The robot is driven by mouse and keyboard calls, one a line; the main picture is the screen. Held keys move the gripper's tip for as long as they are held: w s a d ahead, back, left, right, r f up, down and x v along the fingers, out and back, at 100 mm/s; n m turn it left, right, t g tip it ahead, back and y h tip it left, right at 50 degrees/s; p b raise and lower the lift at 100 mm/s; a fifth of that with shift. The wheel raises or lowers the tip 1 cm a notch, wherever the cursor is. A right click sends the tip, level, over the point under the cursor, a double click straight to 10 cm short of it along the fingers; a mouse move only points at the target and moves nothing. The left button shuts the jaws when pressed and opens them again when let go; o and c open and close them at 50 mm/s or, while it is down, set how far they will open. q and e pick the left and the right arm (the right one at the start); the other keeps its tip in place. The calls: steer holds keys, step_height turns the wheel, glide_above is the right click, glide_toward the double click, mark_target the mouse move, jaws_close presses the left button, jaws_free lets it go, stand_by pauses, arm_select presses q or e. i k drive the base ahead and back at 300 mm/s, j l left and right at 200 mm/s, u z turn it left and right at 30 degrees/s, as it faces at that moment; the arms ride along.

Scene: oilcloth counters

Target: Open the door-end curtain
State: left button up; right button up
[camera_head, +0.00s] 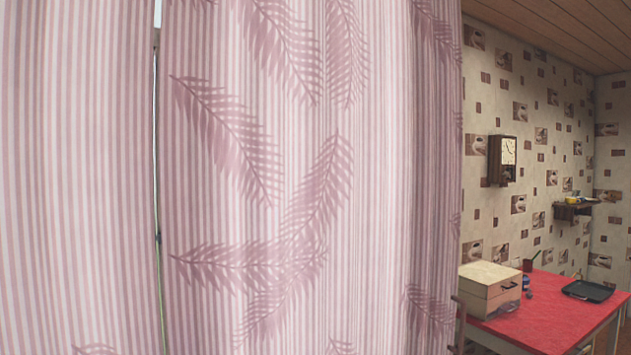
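A pink striped curtain with darker fern-leaf prints (380,190) fills the middle of the head view, hanging in folds. A second striped panel (75,180) fills the left side. A narrow gap (157,200) runs upright between the two, with a thin strip of light at its top. I cannot tell which panel is the door-end curtain. Neither of my grippers is in view.
To the right, past the curtain's edge, a red-topped table (545,318) holds a cream box (489,289) and a dark tray (588,291). A wall clock (502,160) and small shelf (574,209) hang on the patterned wall.

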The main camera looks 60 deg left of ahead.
mark_target(310, 151)
steer(key=u, duration=1.5)
